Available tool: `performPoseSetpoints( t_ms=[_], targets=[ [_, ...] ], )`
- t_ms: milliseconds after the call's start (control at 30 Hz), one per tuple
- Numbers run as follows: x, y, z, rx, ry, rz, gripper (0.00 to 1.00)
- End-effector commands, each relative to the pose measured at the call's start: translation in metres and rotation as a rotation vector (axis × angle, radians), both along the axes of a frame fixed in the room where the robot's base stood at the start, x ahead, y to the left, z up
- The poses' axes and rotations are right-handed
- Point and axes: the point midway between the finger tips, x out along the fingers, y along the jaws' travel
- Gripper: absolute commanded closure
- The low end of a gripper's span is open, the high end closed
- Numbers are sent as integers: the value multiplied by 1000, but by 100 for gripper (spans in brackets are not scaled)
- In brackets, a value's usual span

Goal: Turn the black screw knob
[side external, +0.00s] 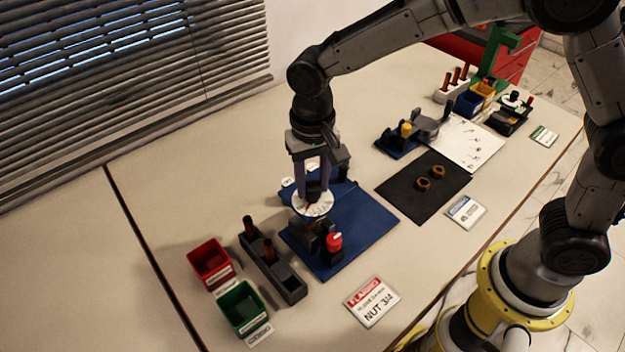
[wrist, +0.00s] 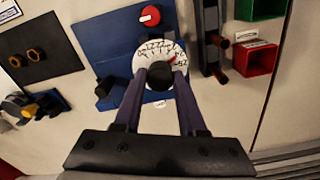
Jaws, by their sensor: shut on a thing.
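The black screw knob (wrist: 158,84) sits in the middle of a white numbered dial (wrist: 151,52) with a red pointer. My gripper (wrist: 160,76) reaches over the dial with its two purple fingers on either side of the knob, shut on it. In the side view my gripper (side external: 314,182) points down at the dial (side external: 312,205) from above, and the fingers partly hide the knob. The dial belongs to a rig on a blue base plate (side external: 365,222). A red knob (side external: 333,241) stands at the front of this plate, and it also shows in the wrist view (wrist: 150,15).
A dark rack (side external: 285,276) with brown-handled pieces, a red bin (side external: 210,262) and a green bin (side external: 243,307) stand left of the plate. A black mat (side external: 400,195) with two rings lies to the right. A NUT 3/4 sign (side external: 371,301) lies in front.

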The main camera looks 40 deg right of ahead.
Motion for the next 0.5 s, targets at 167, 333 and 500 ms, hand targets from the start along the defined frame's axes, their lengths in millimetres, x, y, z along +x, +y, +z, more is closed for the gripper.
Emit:
performPoseSetpoints(
  t_ms=[167, 333, 500],
  targets=[
    [1, 1, 2, 2, -4, 1, 58],
    [0, 0, 1, 1, -3, 1, 30],
    [0, 0, 1, 1, -1, 2, 30]
  ],
)
